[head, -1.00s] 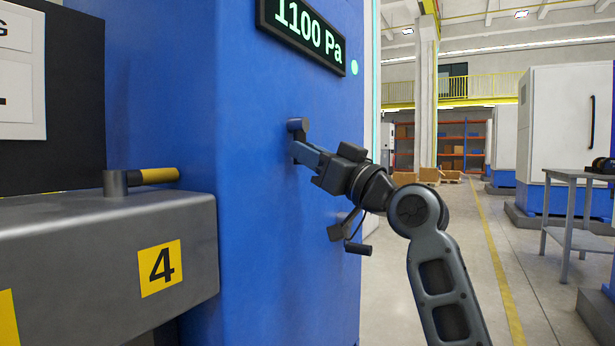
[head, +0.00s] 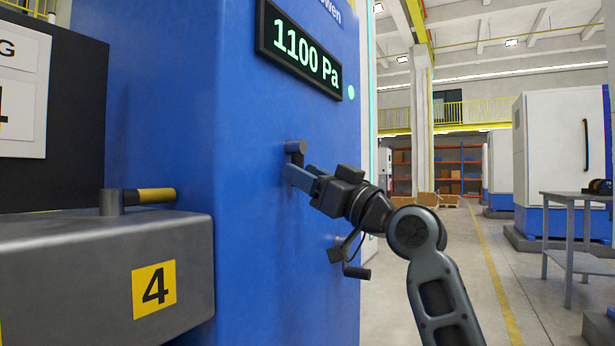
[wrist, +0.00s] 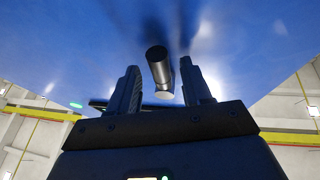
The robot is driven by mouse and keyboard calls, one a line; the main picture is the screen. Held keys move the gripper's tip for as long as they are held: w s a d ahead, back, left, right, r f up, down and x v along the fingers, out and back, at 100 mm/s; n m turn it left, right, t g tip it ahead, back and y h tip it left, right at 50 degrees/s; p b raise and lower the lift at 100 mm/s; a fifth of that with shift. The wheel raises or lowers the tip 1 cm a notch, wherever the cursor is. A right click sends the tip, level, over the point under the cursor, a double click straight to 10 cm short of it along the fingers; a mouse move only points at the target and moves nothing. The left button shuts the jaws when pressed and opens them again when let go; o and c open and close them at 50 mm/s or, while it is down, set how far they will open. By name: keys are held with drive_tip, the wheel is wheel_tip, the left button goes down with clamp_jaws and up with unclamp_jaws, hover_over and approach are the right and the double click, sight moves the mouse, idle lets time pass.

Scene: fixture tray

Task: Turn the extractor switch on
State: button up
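A dark handle (head: 296,150) with a round end sticks out from the blue cabinet (head: 250,230), below the display (head: 298,48) reading 1100 Pa. No label marks it as the extractor switch. My gripper (head: 291,173) is at the cabinet face, just below the round end. In the wrist view the handle (wrist: 157,63) lies between the two spread fingers of my gripper (wrist: 162,78), with gaps on both sides. Its lower part is partly hidden in the head view by the fingers.
A second dark crank handle (head: 352,268) sits lower on the cabinet, beneath my wrist. A grey housing (head: 100,262) marked 4, with a yellow-and-black lever (head: 148,196), juts out at the left. Open floor (head: 510,260) and a grey table (head: 572,199) lie to the right.

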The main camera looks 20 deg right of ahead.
drive_tip(key=v, duration=0.7)
drive_tip(key=shift+s+p, duration=0.4)
drive_tip(key=shift+p, duration=0.05)
drive_tip(key=shift+d+f, duration=0.15)
drive_tip(key=shift+f, duration=0.1)
drive_tip(key=s+a+f+m+h, duration=0.1)
drive_tip(key=s+f+m+h, duration=0.3)
drive_tip(key=f, duration=0.8)
drive_tip(key=s+a+f+m+h, duration=0.1)
drive_tip(key=s+f+m+h, duration=0.3)
drive_tip(key=f, duration=0.8)
drive_tip(key=s+a+f+g+h, duration=0.1)
drive_tip(key=s+a+f+g, duration=0.1)
drive_tip(key=s+f, duration=0.75)
drive_tip(key=s+a+f+g+h, duration=0.15)
drive_tip(key=s+f, duration=0.45)
drive_tip(key=s, duration=0.7)
drive_tip(key=s+r+n+g, duration=0.2)
drive_tip(key=s+n, duration=0.1)
drive_tip(key=s, duration=1.3)
wheel_tip(320, 180, up, 28)
drive_tip(key=p, duration=2.8)
drive_tip(key=shift+w+a+f+y, duration=0.25)
drive_tip(key=shift+w+a+y, duration=0.1)
drive_tip(key=shift+y, duration=0.1)
